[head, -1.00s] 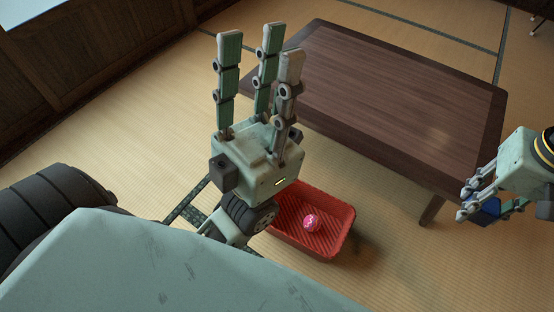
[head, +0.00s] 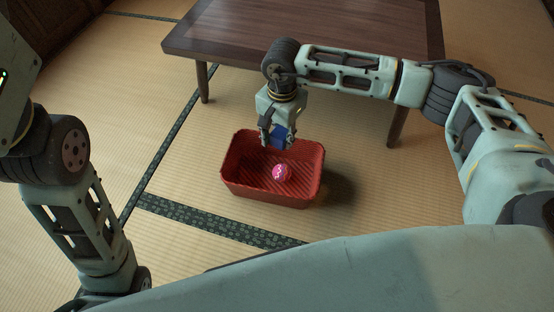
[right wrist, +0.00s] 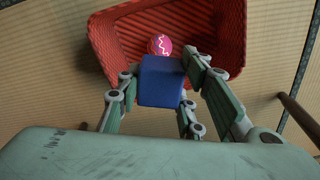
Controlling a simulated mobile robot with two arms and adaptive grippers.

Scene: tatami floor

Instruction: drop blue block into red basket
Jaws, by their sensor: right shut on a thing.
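The blue block (head: 280,137) is held in my right gripper (head: 278,142), whose fingers are shut on it. The gripper points down over the back part of the red basket (head: 240,188). In the right wrist view the blue block (right wrist: 161,82) sits between the fingers, with the red basket (right wrist: 112,45) beyond it. The basket stands on the tatami floor and holds a pink ball (head: 282,173) with a white pattern. My left arm is at the left of the head view, but its gripper is out of sight.
A dark wooden low table (head: 330,35) stands behind the basket, and my right arm reaches across in front of it. The tatami floor (head: 180,170) around the basket is clear to the left and front.

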